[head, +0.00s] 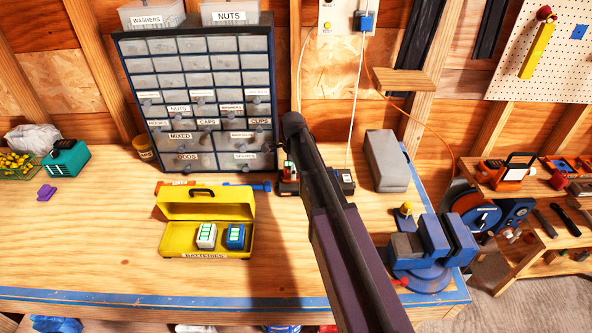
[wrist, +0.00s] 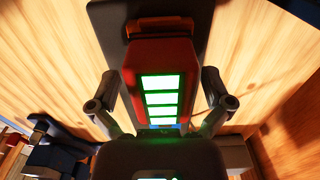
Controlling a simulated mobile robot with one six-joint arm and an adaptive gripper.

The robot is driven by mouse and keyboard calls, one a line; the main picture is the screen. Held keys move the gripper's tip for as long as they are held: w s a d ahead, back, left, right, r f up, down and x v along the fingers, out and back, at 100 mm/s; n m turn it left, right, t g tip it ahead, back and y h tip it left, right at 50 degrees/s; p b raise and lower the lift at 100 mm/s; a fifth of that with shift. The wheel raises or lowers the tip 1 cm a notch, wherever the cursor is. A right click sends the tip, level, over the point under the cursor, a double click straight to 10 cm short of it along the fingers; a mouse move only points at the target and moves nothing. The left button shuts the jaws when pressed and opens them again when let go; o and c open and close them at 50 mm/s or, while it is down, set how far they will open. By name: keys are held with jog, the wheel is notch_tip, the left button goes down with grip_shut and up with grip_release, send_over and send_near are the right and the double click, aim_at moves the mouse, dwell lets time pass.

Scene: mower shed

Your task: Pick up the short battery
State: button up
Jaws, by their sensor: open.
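A red battery (wrist: 160,67) with several lit green bars fills the middle of the wrist view. It stands at a dark charger (wrist: 106,45), and a bit of the battery shows beside my arm in the head view (head: 287,172). My gripper (wrist: 160,92) is open, with one finger on each side of the red battery. I cannot tell whether the fingers touch it. Two more batteries, one white (head: 206,236) and one blue (head: 235,236), sit in the open yellow battery box (head: 166,238). In the head view my arm hides most of the gripper.
A drawer cabinet (head: 205,95) stands behind the charger. A grey case (head: 386,160) and a blue vise (head: 430,240) are to the right. A teal device (head: 66,158) is at far left. The bench top left of the yellow box is mostly clear.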

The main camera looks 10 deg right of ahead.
jog(key=c, duration=1.3)
notch_tip(320, 180, up, 3)
jog(key=p, duration=0.2)
jog(key=shift+f+p, duration=0.15)
jog(key=shift+p, duration=0.25)
jog(key=shift+s+d+r+p, duration=0.4)
jog(key=shift+s+d, duration=0.35)
jog(key=shift+s, duration=1.8)
jog(key=shift+s+d+r+p, duration=0.35)
jog(key=shift+s+d, duration=0.45)
jog(key=shift+s, duration=1.8)
jog(key=shift+s+d+r+p, duration=0.4)
jog(key=shift+s+d, duration=0.35)
jog(key=shift+s, duration=1.8)
